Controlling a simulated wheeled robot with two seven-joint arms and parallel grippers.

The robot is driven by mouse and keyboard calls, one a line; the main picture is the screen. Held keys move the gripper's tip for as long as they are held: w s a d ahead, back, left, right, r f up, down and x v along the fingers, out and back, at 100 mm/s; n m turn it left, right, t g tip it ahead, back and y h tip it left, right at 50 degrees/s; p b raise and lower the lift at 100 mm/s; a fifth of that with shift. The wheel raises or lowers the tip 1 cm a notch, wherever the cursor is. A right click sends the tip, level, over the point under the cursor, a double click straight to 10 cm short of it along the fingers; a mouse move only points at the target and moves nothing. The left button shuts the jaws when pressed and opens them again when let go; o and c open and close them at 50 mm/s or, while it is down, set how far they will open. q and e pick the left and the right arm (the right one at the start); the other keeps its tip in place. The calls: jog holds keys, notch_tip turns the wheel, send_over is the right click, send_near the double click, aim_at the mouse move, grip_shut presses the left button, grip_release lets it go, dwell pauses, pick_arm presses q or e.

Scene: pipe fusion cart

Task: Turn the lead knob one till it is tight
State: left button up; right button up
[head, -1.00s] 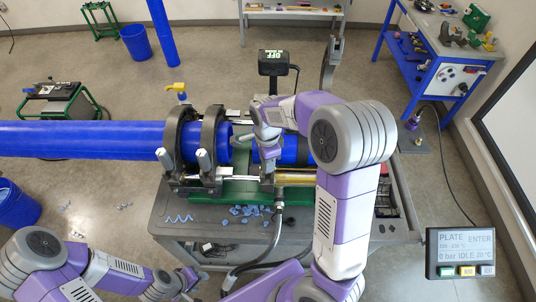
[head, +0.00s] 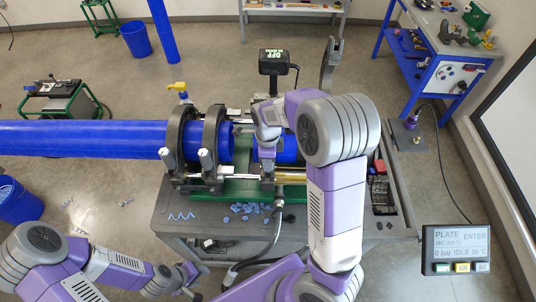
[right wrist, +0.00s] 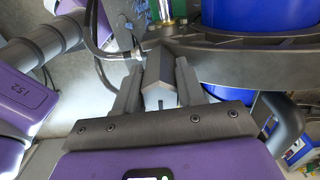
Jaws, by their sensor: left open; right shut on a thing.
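My right gripper (right wrist: 160,85) is shut on a pale grey, faceted knob (right wrist: 158,97) in the right wrist view, with a dark finger on each side. In the head view the right gripper (head: 267,142) is at the right part of the clamp frame, and my arm hides the knob there. Two other pale knobs, one at left (head: 168,160) and one at right (head: 204,157), stand on the black clamp rings (head: 212,140) around the blue pipe. My left gripper (head: 190,279) is open and empty, low at the left, away from the cart.
The long blue pipe (head: 80,138) runs out to the left. Blue shavings (head: 245,208) lie on the grey cart top (head: 335,225). A hose (head: 275,230) hangs over the front edge. A control panel (head: 456,250) shows at the lower right.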

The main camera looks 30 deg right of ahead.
jog(key=shift+s+a+m+p, duration=0.1)
jog(key=shift+s+m+p, duration=0.35)
jog(key=shift+m+p, duration=0.3)
jog(key=shift+f+m, duration=0.15)
jog(key=shift+m, duration=0.7)
jog(key=m, duration=0.2)
jog(key=shift+m, duration=0.3)
jog(key=shift+m, duration=1.5)
